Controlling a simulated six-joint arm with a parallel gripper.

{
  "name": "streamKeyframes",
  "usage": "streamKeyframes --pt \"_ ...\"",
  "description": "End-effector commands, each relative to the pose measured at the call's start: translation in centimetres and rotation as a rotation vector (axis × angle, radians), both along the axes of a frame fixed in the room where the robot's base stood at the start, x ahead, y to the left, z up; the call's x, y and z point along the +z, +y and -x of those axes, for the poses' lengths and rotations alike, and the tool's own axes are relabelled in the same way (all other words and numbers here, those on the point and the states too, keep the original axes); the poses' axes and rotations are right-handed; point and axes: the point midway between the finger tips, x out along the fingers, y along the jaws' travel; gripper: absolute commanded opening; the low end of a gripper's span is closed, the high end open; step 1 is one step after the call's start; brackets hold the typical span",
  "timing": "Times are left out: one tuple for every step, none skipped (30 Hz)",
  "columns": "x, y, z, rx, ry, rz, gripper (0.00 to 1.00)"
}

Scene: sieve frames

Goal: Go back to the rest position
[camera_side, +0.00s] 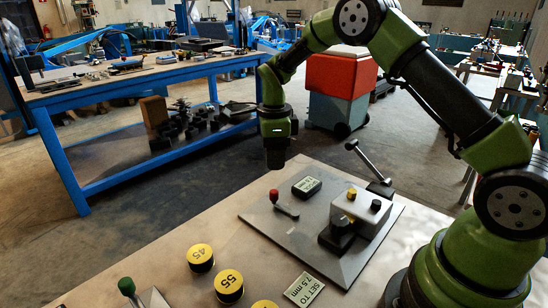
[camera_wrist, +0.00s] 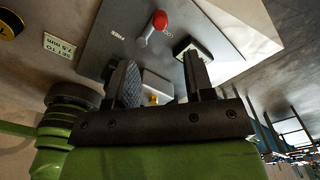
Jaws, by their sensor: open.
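My gripper (camera_side: 275,158) hangs above the far edge of the workbench, pointing down, clear of everything below it. In the wrist view my gripper (camera_wrist: 162,72) has its two fingers well apart, with nothing held between them. Beneath it is a grey metal plate (camera_side: 310,238) carrying a red-knobbed lever (camera_side: 284,205), a small dark display (camera_side: 307,187) and a grey block (camera_side: 362,212) with yellow and black knobs. The red-knobbed lever also shows in the wrist view (camera_wrist: 152,28). The display is partly hidden there behind a finger.
A long black-handled lever (camera_side: 370,165) rises behind the block. Yellow-topped discs marked 45 (camera_side: 200,257) and 55 (camera_side: 229,285) stand near the front, beside a "SET TO 7.5 mm" card (camera_side: 303,289). A green knob (camera_side: 127,287) is at front left.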

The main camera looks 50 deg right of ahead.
Motion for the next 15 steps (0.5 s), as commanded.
streamKeyframes --pt "0.0 0.0 0.0 0.000 0.000 0.000 0.48" --pt "0.0 0.0 0.0 0.002 -0.001 0.000 0.48" --pt "0.2 0.0 0.0 0.009 -0.004 0.000 0.48" --pt "0.6 0.1 0.1 0.019 -0.010 -0.001 0.48" --pt "1.0 0.2 0.1 0.037 -0.016 -0.002 0.48" --pt "1.8 0.4 0.3 0.071 -0.029 -0.003 0.48" --pt "2.7 0.5 0.5 0.105 -0.042 -0.003 0.48" --pt "3.6 0.7 0.8 0.147 -0.058 -0.004 0.48" --pt "5.1 1.1 1.3 0.214 -0.083 -0.004 0.48" --pt "6.3 1.3 1.8 0.270 -0.103 -0.002 0.48" --pt "7.4 1.6 2.3 0.331 -0.124 0.000 0.48" --pt "9.0 2.0 3.2 0.416 -0.154 0.004 0.48" --pt "10.1 2.4 3.9 0.482 -0.177 0.010 0.48" --pt "11.2 2.7 4.7 0.548 -0.198 0.017 0.48" --pt "12.5 3.1 5.8 0.633 -0.229 0.027 0.48"
